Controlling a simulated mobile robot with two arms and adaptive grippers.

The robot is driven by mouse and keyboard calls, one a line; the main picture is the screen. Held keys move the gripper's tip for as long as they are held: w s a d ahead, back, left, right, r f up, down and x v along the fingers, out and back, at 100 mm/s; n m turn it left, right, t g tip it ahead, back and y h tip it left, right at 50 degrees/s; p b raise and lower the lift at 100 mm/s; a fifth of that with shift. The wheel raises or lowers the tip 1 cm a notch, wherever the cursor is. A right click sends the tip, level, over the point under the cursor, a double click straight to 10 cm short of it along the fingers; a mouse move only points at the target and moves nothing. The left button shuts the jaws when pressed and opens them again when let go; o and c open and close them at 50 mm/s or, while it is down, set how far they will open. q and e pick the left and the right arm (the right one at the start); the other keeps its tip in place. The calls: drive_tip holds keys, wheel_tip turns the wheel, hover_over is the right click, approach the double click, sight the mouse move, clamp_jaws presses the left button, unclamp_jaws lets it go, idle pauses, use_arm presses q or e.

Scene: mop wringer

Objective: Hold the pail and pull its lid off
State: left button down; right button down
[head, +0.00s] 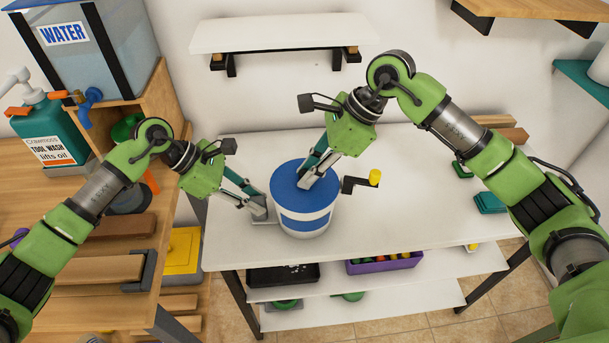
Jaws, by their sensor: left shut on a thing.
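A white pail (305,229) with a blue band stands upright on the white table. Its blue lid (288,176) sits on top, level. My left gripper (261,210) is at the pail's left side, low near the table, and is shut on the pail; its fingertips partly cover the wall there. My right gripper (306,181) reaches down onto the middle of the lid from the upper right. Its fingers look close together, but whether they hold something on the lid is hidden.
A black crank with a yellow knob (375,177) stands right of the pail. The white table (420,215) is clear at front right. Teal items (490,203) lie farther right. A wooden bench with a water tank (105,50) and soap bottle (50,135) is at left. A shelf (275,33) hangs behind.

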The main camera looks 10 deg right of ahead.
drive_tip(key=shift+r, duration=0.15)
idle(0.3)
drive_tip(key=shift+r, duration=2.1)
use_arm(q)
drive_tip(key=c, duration=1.8)
unclamp_jaws()
drive_tip(key=shift+o, duration=0.2)
drive_tip(key=v, duration=1.2)
drive_tip(key=shift+f, duration=0.1)
use_arm(e)
drive_tip(key=shift+f, duration=0.1)
